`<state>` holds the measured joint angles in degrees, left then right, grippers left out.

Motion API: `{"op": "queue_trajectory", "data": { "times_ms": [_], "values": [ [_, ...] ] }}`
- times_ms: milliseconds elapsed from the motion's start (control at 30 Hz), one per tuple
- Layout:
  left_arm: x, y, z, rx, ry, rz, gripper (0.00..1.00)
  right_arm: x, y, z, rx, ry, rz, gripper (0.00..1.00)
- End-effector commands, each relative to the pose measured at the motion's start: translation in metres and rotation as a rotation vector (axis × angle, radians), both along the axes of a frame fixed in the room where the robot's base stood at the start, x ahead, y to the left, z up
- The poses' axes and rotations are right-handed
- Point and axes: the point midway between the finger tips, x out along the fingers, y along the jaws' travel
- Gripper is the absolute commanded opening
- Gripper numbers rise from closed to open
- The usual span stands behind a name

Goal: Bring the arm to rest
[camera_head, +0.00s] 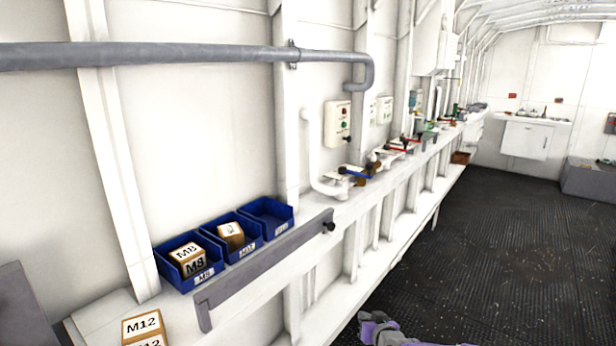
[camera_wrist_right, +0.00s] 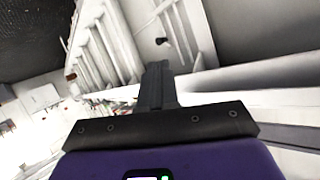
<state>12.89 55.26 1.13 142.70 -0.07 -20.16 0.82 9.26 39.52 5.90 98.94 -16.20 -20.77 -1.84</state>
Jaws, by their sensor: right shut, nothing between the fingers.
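My right gripper (camera_head: 370,322) shows at the bottom edge of the head view, purple and grey, in front of the white ledge and over the dark floor. In the right wrist view its fingers (camera_wrist_right: 156,80) are together with nothing between them. It is apart from the ledge and the bins. Most of my right arm is cut off by the bottom edge of the picture. My left gripper does not show.
A box marked M12 (camera_head: 143,326) stands nearer. A grey rail (camera_head: 262,270) runs along the ledge's front.

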Motion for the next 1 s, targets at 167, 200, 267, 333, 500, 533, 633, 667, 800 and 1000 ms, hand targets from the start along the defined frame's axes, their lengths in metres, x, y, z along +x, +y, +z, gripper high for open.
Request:
{"op": "queue_trajectory", "data": {
  "times_ms": [167,200,267,333,500,533,633,667,800,1000],
  "values": [
    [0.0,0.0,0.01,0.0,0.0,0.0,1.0,-0.063,0.023,-0.086,0.057,0.237,0.011,0.0],
    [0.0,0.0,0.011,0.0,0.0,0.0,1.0,-0.079,0.027,-0.103,0.068,0.289,0.014,0.0],
    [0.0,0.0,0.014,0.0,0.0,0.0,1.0,-0.104,0.033,-0.126,0.084,0.365,0.013,0.0],
    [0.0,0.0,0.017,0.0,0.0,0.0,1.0,-0.136,0.041,-0.151,0.103,0.458,0.012,0.0],
    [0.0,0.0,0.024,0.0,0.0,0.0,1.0,-0.223,0.057,-0.197,0.144,0.683,0.006,0.0],
    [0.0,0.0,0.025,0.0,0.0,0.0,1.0,-0.239,0.06,-0.204,0.15,0.724,0.004,0.0],
    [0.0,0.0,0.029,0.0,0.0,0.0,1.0,-0.293,0.067,-0.219,0.168,0.854,-0.004,0.0],
    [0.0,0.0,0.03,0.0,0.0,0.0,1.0,-0.308,0.069,-0.222,0.173,0.89,-0.005,0.0],
    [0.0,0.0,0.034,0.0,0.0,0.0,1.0,-0.366,0.076,-0.229,0.189,1.027,-0.015,0.0],
    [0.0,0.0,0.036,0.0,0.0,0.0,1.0,-0.403,0.079,-0.23,0.197,1.115,-0.023,0.0]
  ]
}}
